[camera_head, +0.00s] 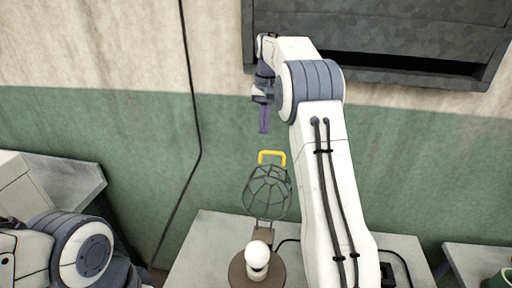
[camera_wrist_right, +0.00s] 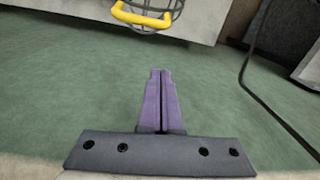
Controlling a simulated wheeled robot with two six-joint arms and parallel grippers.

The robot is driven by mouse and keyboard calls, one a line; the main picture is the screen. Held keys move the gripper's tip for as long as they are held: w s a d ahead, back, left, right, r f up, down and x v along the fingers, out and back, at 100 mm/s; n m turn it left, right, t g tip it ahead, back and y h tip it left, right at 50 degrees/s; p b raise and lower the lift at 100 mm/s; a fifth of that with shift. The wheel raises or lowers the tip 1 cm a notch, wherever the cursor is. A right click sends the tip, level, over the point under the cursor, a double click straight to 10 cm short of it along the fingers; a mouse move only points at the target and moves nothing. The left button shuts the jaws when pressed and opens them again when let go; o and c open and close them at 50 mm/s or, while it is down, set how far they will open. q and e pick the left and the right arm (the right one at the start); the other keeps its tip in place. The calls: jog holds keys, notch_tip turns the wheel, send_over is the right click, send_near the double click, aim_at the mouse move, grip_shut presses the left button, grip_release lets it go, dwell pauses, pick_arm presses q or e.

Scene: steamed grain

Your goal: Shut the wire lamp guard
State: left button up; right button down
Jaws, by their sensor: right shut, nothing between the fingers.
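The wire lamp guard (camera_head: 266,192) is a dark cage that stands open, tipped up behind the lamp. A yellow handle (camera_head: 272,155) is at its top. The white bulb (camera_head: 257,255) sits uncovered on a round brown base (camera_head: 240,272) in front of the guard. My right gripper (camera_head: 264,130) has purple fingers, shut and empty, above the yellow handle and apart from it. In the right wrist view the shut fingers (camera_wrist_right: 161,75) point toward the yellow handle (camera_wrist_right: 143,17) at the top edge, with a gap between. Only a left arm link shows at lower left; the left gripper is out of view.
The lamp stands on a pale table (camera_head: 205,245). A dark cable runs from the lamp to a black box (camera_head: 387,273) on the right. A grey hood (camera_head: 400,35) hangs on the wall at upper right. Side tables (camera_head: 70,182) stand left and right. Air around the handle is clear.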

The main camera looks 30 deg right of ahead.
jog(key=s+a+f+p, duration=0.2)
jog(key=s+f, duration=0.1)
jog(key=f, duration=0.2)
jog(key=shift+a+f, duration=0.3)
jog(key=shift+f, duration=0.1)
jog(key=shift+s, duration=0.1)
